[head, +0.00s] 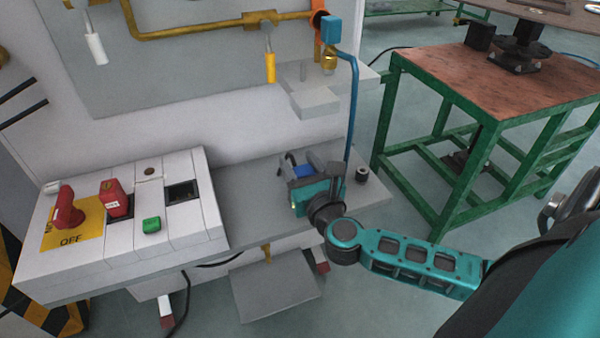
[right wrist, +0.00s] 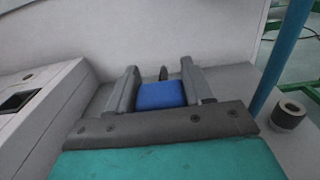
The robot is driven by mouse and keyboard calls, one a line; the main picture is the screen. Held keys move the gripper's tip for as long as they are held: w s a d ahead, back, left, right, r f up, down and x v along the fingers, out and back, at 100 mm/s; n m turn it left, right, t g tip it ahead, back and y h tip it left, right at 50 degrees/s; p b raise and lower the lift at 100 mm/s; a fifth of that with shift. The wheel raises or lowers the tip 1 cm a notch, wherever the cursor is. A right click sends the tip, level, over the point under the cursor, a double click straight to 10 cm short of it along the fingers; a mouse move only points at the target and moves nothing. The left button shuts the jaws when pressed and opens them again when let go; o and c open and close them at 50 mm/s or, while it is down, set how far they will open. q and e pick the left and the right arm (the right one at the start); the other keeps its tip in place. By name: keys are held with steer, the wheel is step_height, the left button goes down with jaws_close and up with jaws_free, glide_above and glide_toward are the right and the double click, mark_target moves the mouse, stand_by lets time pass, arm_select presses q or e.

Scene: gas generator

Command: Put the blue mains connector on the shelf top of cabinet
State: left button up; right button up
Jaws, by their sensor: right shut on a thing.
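The blue mains connector (right wrist: 162,94) sits between the two fingers of my right gripper (right wrist: 163,84) in the right wrist view. The fingers are shut on it. In the head view my right gripper (head: 291,168) is over the grey shelf top (head: 245,200) of the cabinet, and a bit of the blue connector (head: 303,170) shows between its fingers. I cannot tell whether the connector touches the shelf. My left gripper is not in view.
A control box (head: 130,225) with red switches and a green button stands left of the gripper. A blue pipe (head: 353,110) rises behind it at right. A small dark cylinder (head: 362,175) stands on the shelf's right part. A green-framed table (head: 500,80) is further right.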

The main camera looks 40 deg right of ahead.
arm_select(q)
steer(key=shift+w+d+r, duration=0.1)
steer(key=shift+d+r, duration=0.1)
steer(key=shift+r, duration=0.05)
arm_select(e)
steer(key=shift+f, duration=0.1)
steer(key=o, duration=1.3)
steer(key=shift+c, duration=0.2)
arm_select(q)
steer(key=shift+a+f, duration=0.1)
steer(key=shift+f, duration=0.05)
